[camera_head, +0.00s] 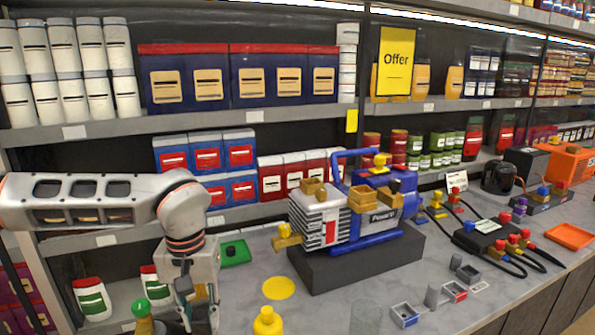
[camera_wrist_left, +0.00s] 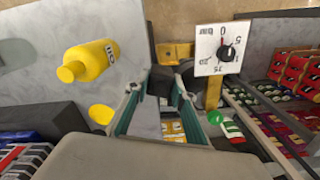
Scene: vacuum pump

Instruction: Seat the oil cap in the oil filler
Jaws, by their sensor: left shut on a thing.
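My left gripper (camera_head: 190,308) points down at the front left of the bench. In the left wrist view its fingers (camera_wrist_left: 162,95) are closed on a small dark piece that looks like the oil cap (camera_wrist_left: 161,80); its exact shape is unclear. In the head view the fingers hide it. The blue and silver vacuum pump (camera_head: 385,212), with yellow fittings on top, stands on a dark block (camera_head: 350,262) to the right of the gripper, well apart from it. I cannot tell which fitting is the oil filler. My right gripper is out of view.
A gauge (camera_wrist_left: 222,50) is close by in the wrist view. Cables and small grey parts crowd the right side.

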